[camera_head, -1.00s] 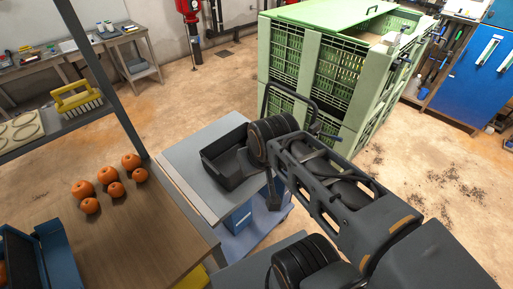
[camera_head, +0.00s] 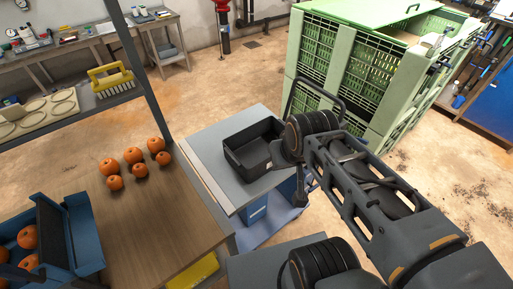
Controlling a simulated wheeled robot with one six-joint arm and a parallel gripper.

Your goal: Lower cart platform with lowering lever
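The cart has a grey platform (camera_head: 213,160) with a blue lower body (camera_head: 256,210), right of the wooden table. A black open bin (camera_head: 247,160) sits on the platform. A black curved handle bar (camera_head: 318,82) rises behind my arm at the cart's far right side. I cannot make out the lowering lever; my arm covers that side of the cart. My arm reaches over the cart's right edge. My gripper (camera_head: 303,190) seems to be the dark part pointing down beside the platform's right edge. Its fingers are too small and dark to tell open from shut.
A wooden table (camera_head: 165,215) with several orange pumpkins (camera_head: 134,155) stands at the left, with a blue crate (camera_head: 84,230) of pumpkins. Large green crates (camera_head: 345,60) stand behind my arm. A shelf post (camera_head: 140,75) rises at left. Concrete floor (camera_head: 235,75) is clear behind the cart.

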